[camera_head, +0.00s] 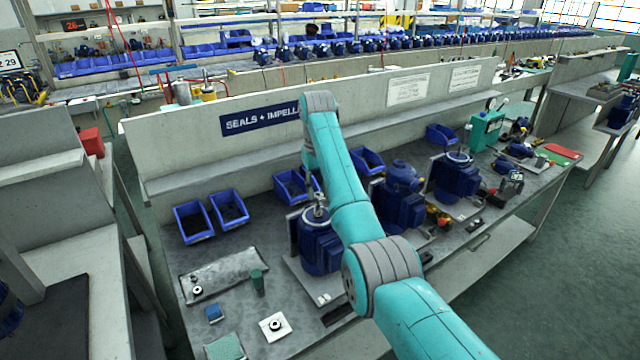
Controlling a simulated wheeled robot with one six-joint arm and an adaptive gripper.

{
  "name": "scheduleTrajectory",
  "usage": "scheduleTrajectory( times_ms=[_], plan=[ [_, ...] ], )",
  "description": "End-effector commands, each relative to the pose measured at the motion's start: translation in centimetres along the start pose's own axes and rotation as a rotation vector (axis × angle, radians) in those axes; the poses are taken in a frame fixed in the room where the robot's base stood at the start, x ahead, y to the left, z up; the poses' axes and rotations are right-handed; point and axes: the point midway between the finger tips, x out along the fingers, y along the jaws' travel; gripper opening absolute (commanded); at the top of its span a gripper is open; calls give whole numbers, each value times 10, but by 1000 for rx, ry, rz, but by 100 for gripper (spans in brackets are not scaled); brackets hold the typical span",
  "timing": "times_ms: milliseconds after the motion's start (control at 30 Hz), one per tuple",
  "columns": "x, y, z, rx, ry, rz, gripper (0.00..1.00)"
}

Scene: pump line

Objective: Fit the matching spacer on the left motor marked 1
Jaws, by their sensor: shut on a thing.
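The left motor (320,250) is a blue upright body on a plate at the middle of the bench; a mark 1 is not legible from here. A pale ring-like top shows on its upper end. My gripper (317,197) points down right over that top, partly hidden by my teal arm. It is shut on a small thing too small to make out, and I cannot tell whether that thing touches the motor. A dark ring (275,325) lies on a white square pad at the front.
Blue bins (193,222) stand along the back of the bench. Two more motors, a middle one (403,190) and a right one (457,175), stand to the right. A green cup (257,282) and a blue block (213,313) stand at the front left.

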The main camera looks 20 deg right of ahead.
Motion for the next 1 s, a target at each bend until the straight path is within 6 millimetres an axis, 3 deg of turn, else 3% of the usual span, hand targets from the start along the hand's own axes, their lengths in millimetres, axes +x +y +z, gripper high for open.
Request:
scheduleTrajectory(
  times_ms=[500,1000],
  plan=[
    [38,0,7,0,-1,0,14],
    [43,0,7,0,0,0,14]
  ],
)
